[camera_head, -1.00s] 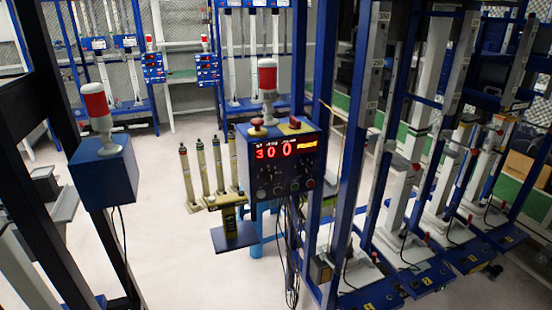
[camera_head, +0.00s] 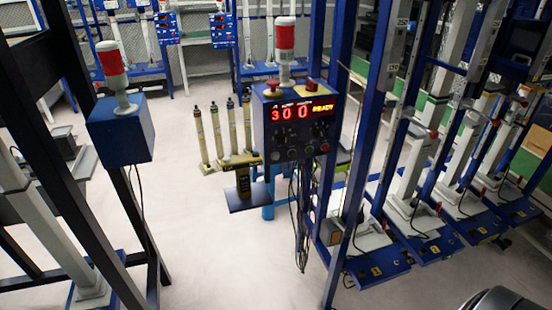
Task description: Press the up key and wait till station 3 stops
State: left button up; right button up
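A blue control box (camera_head: 296,125) stands at centre on a post. Its red display (camera_head: 290,112) reads 3 0 0, and a smaller amber display (camera_head: 320,108) beside it reads READY. Small keys and knobs (camera_head: 293,153) sit below the displays; their labels are too small to read, so I cannot tell which is the up key. Several test stations with blue bases (camera_head: 379,270) stand in a row at right; I cannot read which is station 3. Neither of my grippers is in view; a dark rounded part of mine shows at the bottom right corner.
A red-and-white lamp (camera_head: 285,47) and a red mushroom button (camera_head: 272,87) top the box. A blue box with a lamp (camera_head: 121,130) is at left on a dark frame. Cables (camera_head: 300,220) hang below the control box. Light floor (camera_head: 215,255) is open in front.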

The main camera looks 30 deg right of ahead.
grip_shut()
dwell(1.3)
